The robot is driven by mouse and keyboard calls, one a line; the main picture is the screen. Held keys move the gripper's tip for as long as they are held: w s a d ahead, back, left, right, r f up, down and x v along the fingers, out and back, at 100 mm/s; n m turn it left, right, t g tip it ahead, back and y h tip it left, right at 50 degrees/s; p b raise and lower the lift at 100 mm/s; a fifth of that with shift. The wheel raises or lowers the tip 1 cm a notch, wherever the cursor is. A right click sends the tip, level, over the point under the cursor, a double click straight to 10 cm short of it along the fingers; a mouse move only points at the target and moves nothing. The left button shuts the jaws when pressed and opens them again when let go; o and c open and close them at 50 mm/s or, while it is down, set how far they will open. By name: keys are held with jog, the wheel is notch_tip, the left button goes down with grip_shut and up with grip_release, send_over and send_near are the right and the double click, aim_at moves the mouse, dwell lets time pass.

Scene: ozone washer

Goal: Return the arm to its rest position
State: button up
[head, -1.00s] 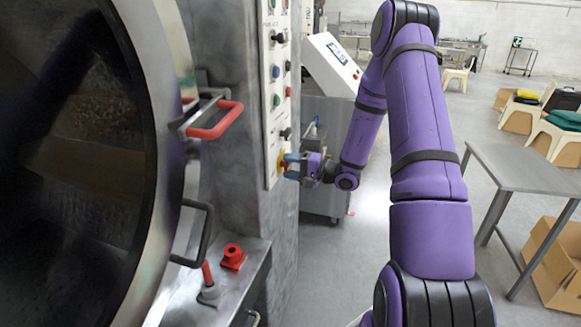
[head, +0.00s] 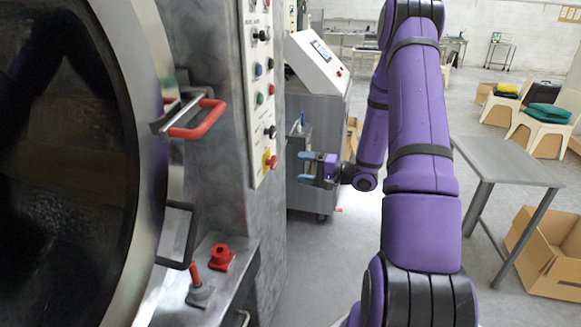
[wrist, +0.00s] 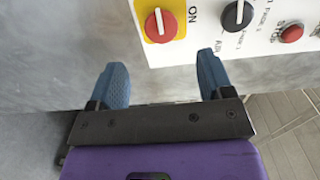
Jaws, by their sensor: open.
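My gripper (head: 305,167) is open and empty, at the end of my purple arm, in free space to the right of the control panel (head: 257,95). In the wrist view its two blue fingers (wrist: 163,82) stand wide apart with nothing between them. A red knob on a yellow plate (wrist: 160,25) lies beyond the fingertips there, apart from them. In the head view the same knob (head: 270,161) is low on the panel, left of the fingertips with a gap between.
The washer's round door (head: 125,130) with a red handle (head: 197,120) fills the left. A red emergency button (head: 220,254) and a red-topped lever (head: 197,283) sit on the ledge below. A grey table (head: 510,165) and a cardboard box (head: 550,255) stand at right. A grey console cabinet (head: 318,110) stands behind.

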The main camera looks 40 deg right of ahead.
jog(key=shift+v, duration=0.8)
jog(key=s+a+r+n+g, duration=0.4)
jog(key=a+r+g, duration=0.25)
jog(key=a, duration=0.35)
jog(key=s+a+r+n+g, duration=0.4)
jog(key=s+a+r+g, duration=0.15)
jog(key=a+r, duration=0.3)
jog(key=s+a+r+n+t+h, duration=0.1)
jog(key=s+r+h, duration=0.4)
jog(key=s, duration=0.3)
jog(key=s+a+r+n+t+h, duration=0.1)
jog(key=s+a+r+t+h, duration=0.1)
jog(key=s+r+h, duration=0.3)
jog(key=s+h, duration=0.1)
jog(key=s, duration=0.2)
jog(key=shift+r, duration=0.3)
